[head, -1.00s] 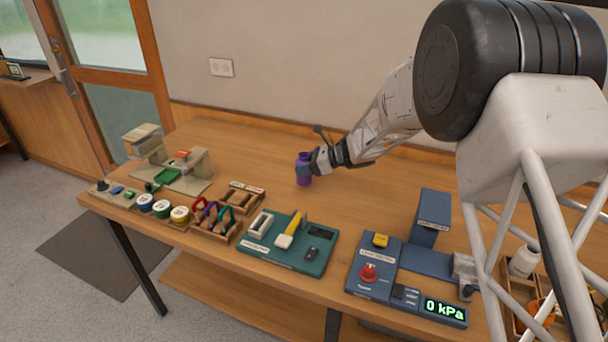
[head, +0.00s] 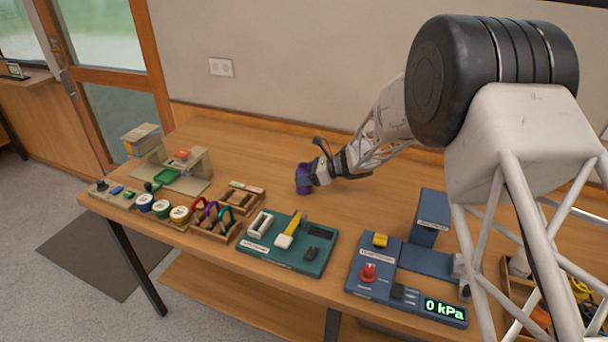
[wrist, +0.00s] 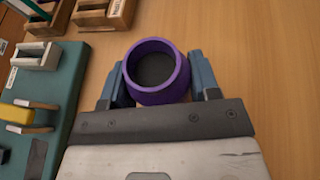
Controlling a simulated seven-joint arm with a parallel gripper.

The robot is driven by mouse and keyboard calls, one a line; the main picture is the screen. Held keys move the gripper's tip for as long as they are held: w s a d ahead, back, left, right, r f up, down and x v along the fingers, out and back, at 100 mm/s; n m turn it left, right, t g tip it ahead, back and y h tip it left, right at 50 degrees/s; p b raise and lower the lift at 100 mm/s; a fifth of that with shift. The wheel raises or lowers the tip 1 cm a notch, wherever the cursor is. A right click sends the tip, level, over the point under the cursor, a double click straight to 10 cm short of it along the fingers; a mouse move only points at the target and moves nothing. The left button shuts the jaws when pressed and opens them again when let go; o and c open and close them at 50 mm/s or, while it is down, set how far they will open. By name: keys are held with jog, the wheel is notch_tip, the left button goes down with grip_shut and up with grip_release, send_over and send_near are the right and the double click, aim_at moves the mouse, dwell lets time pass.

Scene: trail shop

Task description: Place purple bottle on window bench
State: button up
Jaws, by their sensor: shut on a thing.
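The purple bottle (head: 302,179) is at the middle of the wooden workbench in the head view. My gripper (head: 309,177) is shut on it from the right side. In the wrist view the purple bottle (wrist: 157,72) shows its round open top with a dark inside, between the two blue-grey fingers of my gripper (wrist: 157,80). The bottle looks upright. I cannot tell whether its base touches the bench. A wooden ledge (head: 28,82) by the window at the far left may be the window bench.
A green tool board (head: 270,258) and a blue pressure station (head: 375,290) reading 0 kPa lie at the front of the workbench (head: 255,150). Wooden racks (head: 215,228), round tins (head: 162,209) and a beige fixture (head: 190,165) stand to the left. The back of the workbench is clear.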

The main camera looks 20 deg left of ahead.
jog(key=o, duration=1)
jog(key=shift+o, duration=0.2)
jog(key=shift+r, duration=0.15)
jog(key=v, duration=1.2)
jog(key=shift+r, duration=0.15)
